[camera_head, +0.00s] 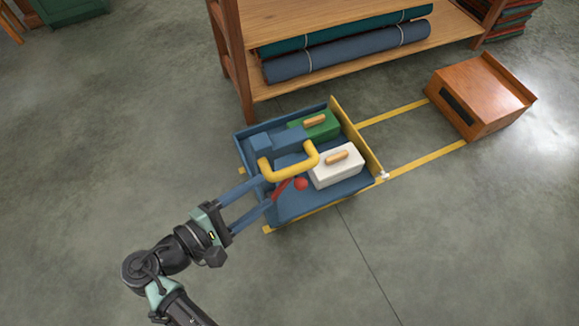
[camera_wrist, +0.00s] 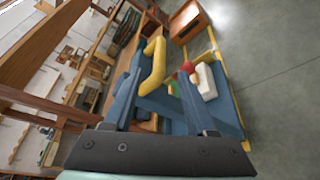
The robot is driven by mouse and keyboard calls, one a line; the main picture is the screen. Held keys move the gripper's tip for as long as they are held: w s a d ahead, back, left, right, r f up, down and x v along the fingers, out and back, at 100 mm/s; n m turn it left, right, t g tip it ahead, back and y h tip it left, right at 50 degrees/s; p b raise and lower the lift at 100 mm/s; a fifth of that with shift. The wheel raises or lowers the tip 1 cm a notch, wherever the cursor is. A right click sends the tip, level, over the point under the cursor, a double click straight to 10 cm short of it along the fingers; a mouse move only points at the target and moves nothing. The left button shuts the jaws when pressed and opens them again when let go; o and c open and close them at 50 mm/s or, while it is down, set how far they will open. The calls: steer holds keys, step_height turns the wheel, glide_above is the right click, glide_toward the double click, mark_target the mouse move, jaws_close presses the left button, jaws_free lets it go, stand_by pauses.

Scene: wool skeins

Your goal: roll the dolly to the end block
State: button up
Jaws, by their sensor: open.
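The blue dolly (camera_head: 322,199) stands on the floor at mid-picture in the head view, with a yellow board (camera_head: 357,140) along its right side. A green box (camera_head: 325,128) and a white box (camera_head: 322,178) ride in it. Its yellow handle (camera_head: 287,172) also shows in the wrist view (camera_wrist: 152,68). A red ball-ended lever (camera_head: 300,184) is beside the handle. The wooden end block (camera_head: 490,92), with a dark pad facing the dolly, stands apart at upper right. My gripper (camera_head: 266,192) is open at the dolly's left side, close to the handle; I cannot tell whether they touch.
Two yellow floor lines (camera_head: 425,162) run from the dolly to the end block, and the floor between them is clear. A wooden shelf (camera_head: 350,68) with rolled cloth (camera_head: 345,52) stands just behind the dolly. Open floor lies in front.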

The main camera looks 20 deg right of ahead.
mark_target(284, 177)
steer(key=b+x, duration=0.2)
steer(key=x, duration=0.8)
steer(key=shift+w+d+f, duration=0.15)
jaws_close()
stand_by(1.0)
